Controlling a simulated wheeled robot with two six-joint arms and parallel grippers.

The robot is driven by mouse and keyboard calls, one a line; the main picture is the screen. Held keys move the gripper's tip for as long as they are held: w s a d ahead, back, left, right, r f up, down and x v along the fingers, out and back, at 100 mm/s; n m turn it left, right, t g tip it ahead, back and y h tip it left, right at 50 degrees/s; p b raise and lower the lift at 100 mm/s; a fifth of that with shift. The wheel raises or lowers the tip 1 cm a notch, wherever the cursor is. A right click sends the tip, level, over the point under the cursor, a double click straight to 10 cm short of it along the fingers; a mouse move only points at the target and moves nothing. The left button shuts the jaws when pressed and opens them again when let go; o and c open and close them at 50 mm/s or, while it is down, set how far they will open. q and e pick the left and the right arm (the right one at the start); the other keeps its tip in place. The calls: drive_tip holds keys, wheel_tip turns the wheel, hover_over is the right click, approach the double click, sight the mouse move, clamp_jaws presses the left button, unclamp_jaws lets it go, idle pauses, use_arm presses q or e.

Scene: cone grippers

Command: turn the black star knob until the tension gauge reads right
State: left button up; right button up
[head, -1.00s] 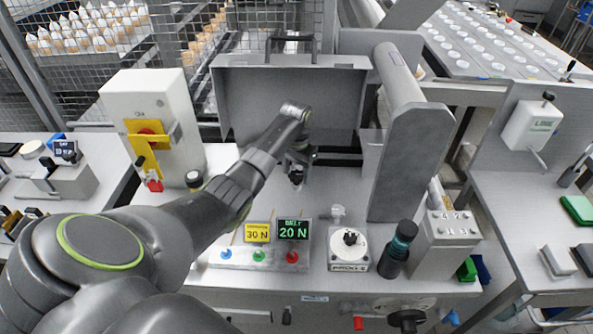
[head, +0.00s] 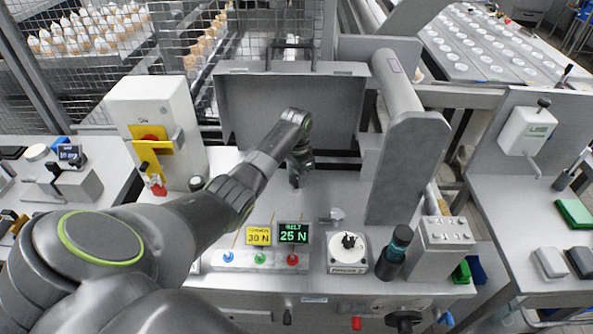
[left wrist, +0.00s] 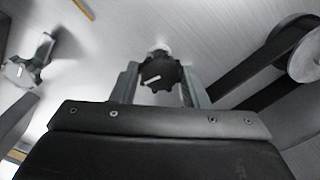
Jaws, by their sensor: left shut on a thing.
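The black star knob (left wrist: 160,72) shows in the left wrist view, with a white mark on its face. My left gripper (left wrist: 159,85) is shut on it, one finger on each side. In the head view my left gripper (head: 298,178) points down at the bench in front of the grey panel, and the knob is hidden there. The tension gauge (head: 293,233) is a dark display reading 25 N in green. Beside it a yellow sign (head: 258,236) reads 30 N. My right gripper is not in view.
Blue, green and red buttons (head: 260,258) sit below the displays. A white dial box (head: 348,252), a dark bottle-shaped item (head: 395,252) and a grey switch box (head: 440,245) stand to the right. A white cabinet with a yellow switch plate (head: 150,140) stands left. A grey roller (head: 397,85) rises at right.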

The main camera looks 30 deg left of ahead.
sight(297, 178)
use_arm(q)
drive_tip(key=m+p, duration=0.1)
drive_tip(key=m, duration=0.2)
drive_tip(key=shift+r+m+p, duration=0.15)
drive_tip(key=shift+m+p, duration=0.15)
drive_tip(key=shift+p, duration=0.05)
drive_tip(key=m+p, duration=0.1)
drive_tip(key=m, duration=0.3)
drive_tip(key=shift+w, duration=0.1)
drive_tip(key=shift+m, duration=0.3)
drive_tip(key=o, duration=1)
wheel_tip(297, 178, up, 17)
drive_tip(key=shift+r, duration=0.1)
